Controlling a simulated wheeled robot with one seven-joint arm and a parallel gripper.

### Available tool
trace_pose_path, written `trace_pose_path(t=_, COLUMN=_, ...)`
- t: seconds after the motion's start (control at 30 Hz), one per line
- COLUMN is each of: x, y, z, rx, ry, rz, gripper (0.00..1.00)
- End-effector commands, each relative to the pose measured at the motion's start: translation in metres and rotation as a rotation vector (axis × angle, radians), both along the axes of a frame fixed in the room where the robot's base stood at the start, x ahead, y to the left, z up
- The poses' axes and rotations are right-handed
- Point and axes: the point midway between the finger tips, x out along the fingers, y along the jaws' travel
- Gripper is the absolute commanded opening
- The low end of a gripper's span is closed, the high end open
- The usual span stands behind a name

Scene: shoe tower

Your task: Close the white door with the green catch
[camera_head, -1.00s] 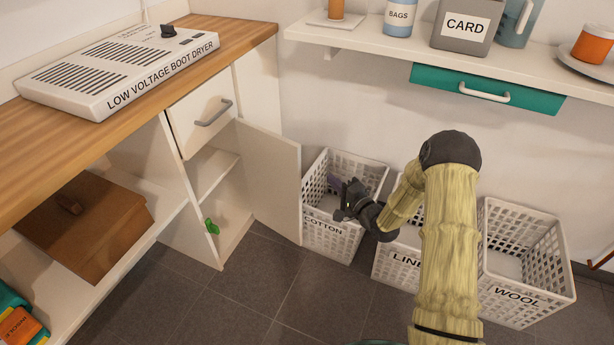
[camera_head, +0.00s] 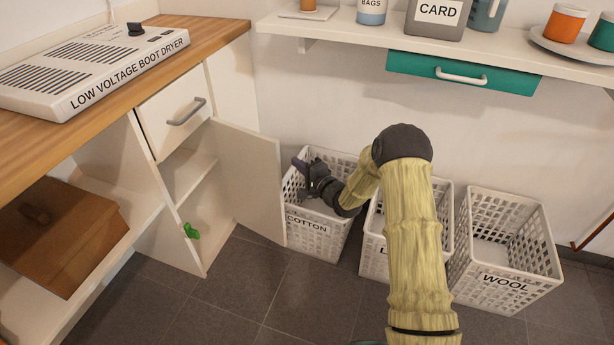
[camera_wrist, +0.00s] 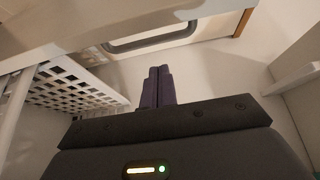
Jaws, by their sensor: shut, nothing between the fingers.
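The white door (camera_head: 252,182) stands open at the right side of the cabinet, swung out toward the baskets. My gripper (camera_head: 299,163) is just right of the door, over the COTTON basket, apart from the door's free edge as far as I can tell. In the wrist view its two dark purple fingers (camera_wrist: 157,87) are together with nothing between them.
The white baskets COTTON (camera_head: 318,228), one partly hidden behind my arm, and WOOL (camera_head: 505,250) stand along the wall. A drawer (camera_head: 173,116) sits above the opening. A brown box (camera_head: 65,230) is on the lower left shelf. A shelf with a teal drawer (camera_head: 463,76) hangs above. The floor before the cabinet is clear.

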Motion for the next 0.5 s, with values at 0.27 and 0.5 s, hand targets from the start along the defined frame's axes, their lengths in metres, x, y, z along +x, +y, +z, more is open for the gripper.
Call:
trace_pose_path(t=0.27, x=0.015, y=0.020, z=-0.002, rx=0.000, ry=0.000, rz=0.002, gripper=0.00)
trace_pose_path(t=0.5, x=-0.006, y=0.031, z=-0.002, rx=-0.001, ry=-0.001, rz=0.002, gripper=0.00)
